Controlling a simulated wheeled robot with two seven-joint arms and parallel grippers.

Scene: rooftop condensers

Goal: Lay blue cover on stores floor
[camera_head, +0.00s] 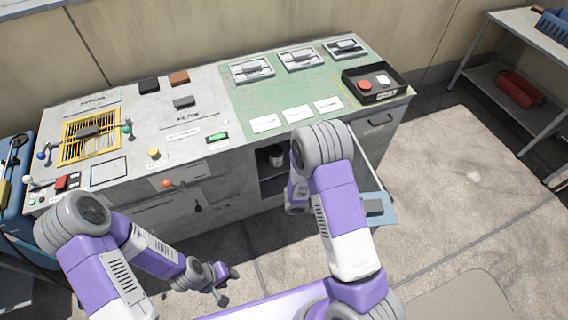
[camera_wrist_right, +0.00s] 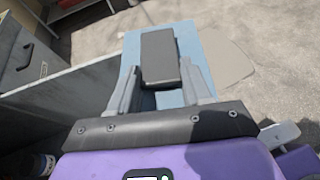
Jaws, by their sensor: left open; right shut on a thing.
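The blue cover (camera_head: 385,217) is a light blue flat panel with a dark grey block as its handle. In the head view it shows beside my right forearm, in front of the cabinet's right end. In the right wrist view the cover (camera_wrist_right: 187,35) lies beyond my right gripper (camera_wrist_right: 160,85), whose fingers are shut on the grey block (camera_wrist_right: 158,55). The stores compartment (camera_head: 268,178) is an open bay in the cabinet front, partly hidden by my right arm; its floor is mostly hidden. My left gripper (camera_head: 222,284) is open and empty, low in front of the cabinet.
A dark can (camera_head: 276,156) stands inside the bay. The worktop (camera_head: 215,100) above holds switches, frames and a black tray (camera_head: 376,86). A side table (camera_head: 505,85) with a red item (camera_head: 518,88) stands at right. The concrete floor (camera_head: 470,190) at right is clear.

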